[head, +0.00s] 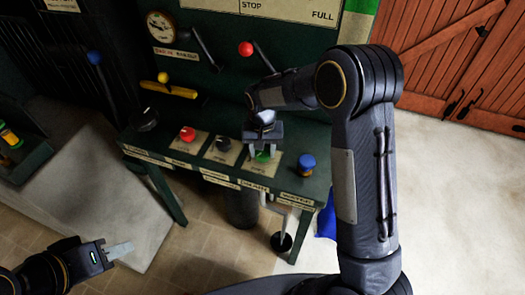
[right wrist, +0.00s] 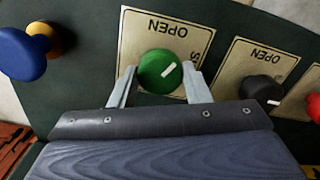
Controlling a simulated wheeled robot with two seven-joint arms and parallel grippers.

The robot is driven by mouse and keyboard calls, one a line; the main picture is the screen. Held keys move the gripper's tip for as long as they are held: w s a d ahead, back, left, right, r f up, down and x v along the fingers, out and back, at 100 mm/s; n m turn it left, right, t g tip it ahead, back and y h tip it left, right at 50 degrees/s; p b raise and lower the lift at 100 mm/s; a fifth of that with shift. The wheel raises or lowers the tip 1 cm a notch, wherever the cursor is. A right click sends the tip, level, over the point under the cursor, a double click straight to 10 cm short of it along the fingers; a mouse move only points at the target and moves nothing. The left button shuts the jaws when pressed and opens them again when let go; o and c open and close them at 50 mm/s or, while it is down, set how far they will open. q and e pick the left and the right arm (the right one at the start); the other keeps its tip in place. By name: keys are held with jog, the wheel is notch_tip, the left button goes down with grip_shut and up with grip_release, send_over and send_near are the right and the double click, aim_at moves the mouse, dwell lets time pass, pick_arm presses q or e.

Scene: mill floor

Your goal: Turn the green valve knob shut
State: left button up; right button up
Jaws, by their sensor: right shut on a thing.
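The green valve knob (right wrist: 160,72) sits on a cream plate marked OPEN, with a second word mostly hidden beyond its first letter S. In the right wrist view its white mark slants to the upper right, between OPEN and the S. My right gripper (right wrist: 160,82) is shut on the green knob, one finger on each side. In the head view the knob (head: 262,157) shows below the right gripper (head: 263,147) on the sloping green panel. My left gripper (head: 120,250) is low at the left, apart from the panel; its finger gap is not clear.
A black knob (head: 223,144) and a red knob (head: 188,133) stand left of the green one. A blue knob (head: 306,164) is close on its right. Levers with red (head: 246,49) and yellow (head: 163,77) balls and a gauge (head: 161,27) are behind.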

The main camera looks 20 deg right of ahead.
aim_at(263, 152)
jog(key=m, duration=0.5)
jog(key=shift+m, duration=0.3)
jog(key=m, duration=0.3)
jog(key=shift+r, duration=0.1)
jog(key=shift+m+p, duration=0.7)
jog(key=shift+m, duration=1.3)
jog(key=o, duration=1)
notch_tip(263, 152, up, 7)
jog(key=shift+f, duration=0.1)
jog(key=shift+r, duration=0.45)
